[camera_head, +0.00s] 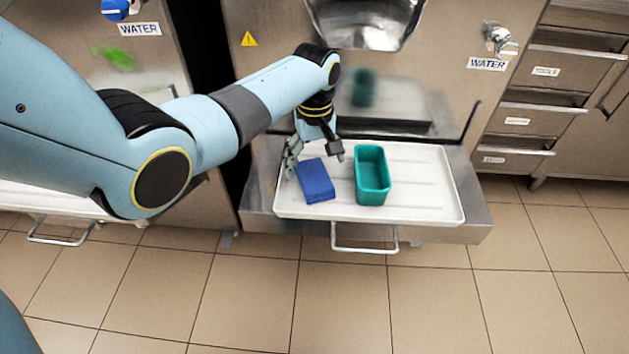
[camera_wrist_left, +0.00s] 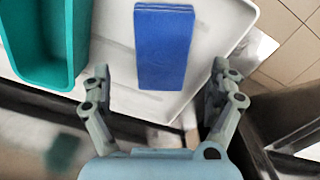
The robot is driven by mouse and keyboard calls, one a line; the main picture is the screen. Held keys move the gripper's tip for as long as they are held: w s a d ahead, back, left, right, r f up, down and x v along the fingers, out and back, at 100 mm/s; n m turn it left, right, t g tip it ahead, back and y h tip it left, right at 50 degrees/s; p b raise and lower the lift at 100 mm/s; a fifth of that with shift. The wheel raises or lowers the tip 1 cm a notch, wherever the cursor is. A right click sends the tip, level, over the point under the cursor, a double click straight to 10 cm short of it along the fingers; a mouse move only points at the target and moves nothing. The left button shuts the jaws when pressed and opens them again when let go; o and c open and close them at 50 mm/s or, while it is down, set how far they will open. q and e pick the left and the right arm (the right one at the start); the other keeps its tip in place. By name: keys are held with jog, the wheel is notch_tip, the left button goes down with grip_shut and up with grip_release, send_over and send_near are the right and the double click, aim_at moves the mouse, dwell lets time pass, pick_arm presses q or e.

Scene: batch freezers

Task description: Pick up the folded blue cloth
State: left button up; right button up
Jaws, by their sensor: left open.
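The folded blue cloth (camera_head: 315,180) lies flat on the white tray (camera_head: 425,209), left of the green container. In the left wrist view the cloth (camera_wrist_left: 164,47) is ahead of the fingers, in line with the gap between them. My left gripper (camera_head: 314,162) is over the tray at the cloth's far side. In the left wrist view the left gripper (camera_wrist_left: 157,90) is open and empty, one finger to each side of the gap. My right gripper is not in view.
A green open container (camera_head: 372,175) stands on the tray just right of the cloth; it also shows in the left wrist view (camera_wrist_left: 68,75). The steel machine front (camera_head: 440,70) rises behind the tray. A metal handle (camera_head: 365,249) sticks out below the tray's front.

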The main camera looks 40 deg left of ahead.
aim_at(314, 176)
pick_arm(q)
jog(key=f, duration=0.1)
jog(key=f+b, duration=0.1)
jog(key=f, duration=0.1)
jog(key=f+b, duration=0.1)
jog(key=shift+s+d+f, duration=0.15)
jog(key=shift+s+f, duration=0.1)
jog(key=shift+f, duration=0.15)
jog(key=shift+r, duration=0.1)
jog(key=c, duration=1.3)
